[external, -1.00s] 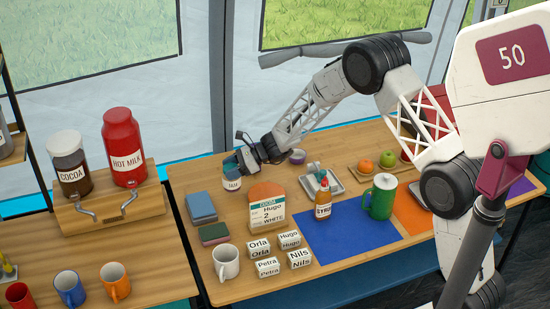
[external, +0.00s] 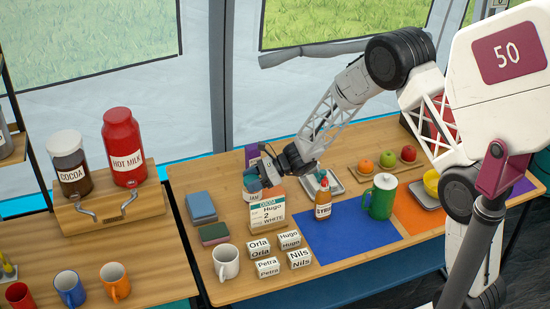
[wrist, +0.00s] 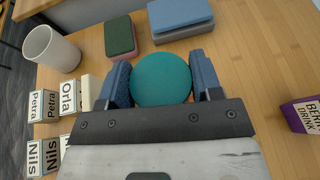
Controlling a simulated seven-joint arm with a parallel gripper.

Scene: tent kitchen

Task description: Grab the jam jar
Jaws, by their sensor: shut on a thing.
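The jam jar (external: 253,195) has a teal lid and a white label reading JAM. My gripper (external: 260,181) is shut on it, and the jar hangs upright by the back left of the cocoa order card (external: 267,215). In the wrist view its round teal lid (wrist: 161,80) sits between the two blue fingers of my gripper (wrist: 161,74), touching both sides. The jar's body is hidden below the lid there. Whether its base is clear of the table cannot be told.
A purple berry drink box (external: 252,154) stands behind my gripper. A sauce bottle (external: 323,200) and a green pot (external: 381,197) stand to the right. A white mug (external: 226,262), name blocks (external: 268,267) and sponges (external: 201,207) are in front and left. The blue mat (external: 345,238) has bare room.

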